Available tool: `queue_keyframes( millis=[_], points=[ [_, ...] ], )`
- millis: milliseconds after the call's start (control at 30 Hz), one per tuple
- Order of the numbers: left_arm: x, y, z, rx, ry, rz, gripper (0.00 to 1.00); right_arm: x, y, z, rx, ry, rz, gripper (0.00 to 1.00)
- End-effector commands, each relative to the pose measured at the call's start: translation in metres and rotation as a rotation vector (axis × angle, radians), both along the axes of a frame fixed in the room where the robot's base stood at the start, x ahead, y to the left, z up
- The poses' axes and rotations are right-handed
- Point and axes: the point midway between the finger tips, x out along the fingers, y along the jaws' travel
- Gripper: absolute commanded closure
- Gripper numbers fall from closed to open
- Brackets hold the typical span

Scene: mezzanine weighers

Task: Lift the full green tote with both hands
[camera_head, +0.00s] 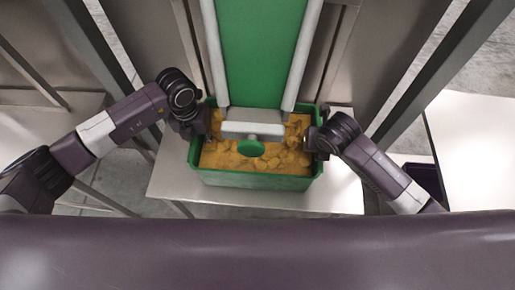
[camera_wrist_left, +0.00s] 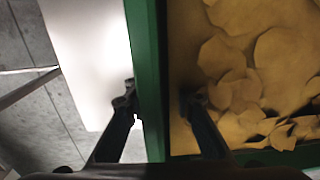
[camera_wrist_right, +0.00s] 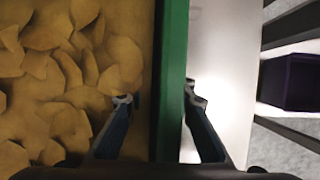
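The green tote (camera_head: 255,182) stands on a pale table under a green chute and is filled with yellow-orange chips (camera_head: 283,160). My left gripper (camera_head: 207,122) is at the tote's left wall. In the left wrist view its fingers (camera_wrist_left: 158,98) straddle the green wall, one outside and one inside, with a gap on the inner side. My right gripper (camera_head: 312,139) is at the right wall. In the right wrist view its fingers (camera_wrist_right: 156,96) straddle that wall too, the inner one clear of it. Both grippers look open. Fingertip depth is unclear.
The green chute (camera_head: 263,50) with pale side rails comes down over the tote's back, ending in a pale bar with a green knob (camera_head: 251,148). The table (camera_head: 340,190) has free room around the tote. A dark purple bin (camera_head: 424,178) is at the right. Metal posts flank both sides.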

Motion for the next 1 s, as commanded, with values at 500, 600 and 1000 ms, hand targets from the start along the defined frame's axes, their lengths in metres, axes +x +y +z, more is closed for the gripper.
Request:
queue_keyframes(
  millis=[500, 600, 1000],
  points=[
    [0.0001, -0.0003, 0.0, 0.0, 0.0, 0.0, 1.0, 0.0, 0.0, 0.0001, 0.0, 0.0, 0.0, 1.0],
    [0.0001, -0.0002, 0.0001, 0.0, -0.001, 0.0, 1.0, 0.0001, 0.0002, 0.0001, 0.001, 0.0, 0.0, 1.0],
    [0.0002, 0.0004, -0.0003, 0.003, -0.001, 0.0, 1.0, 0.0, 0.0012, 0.0005, 0.003, -0.001, 0.001, 1.0]
  ],
)
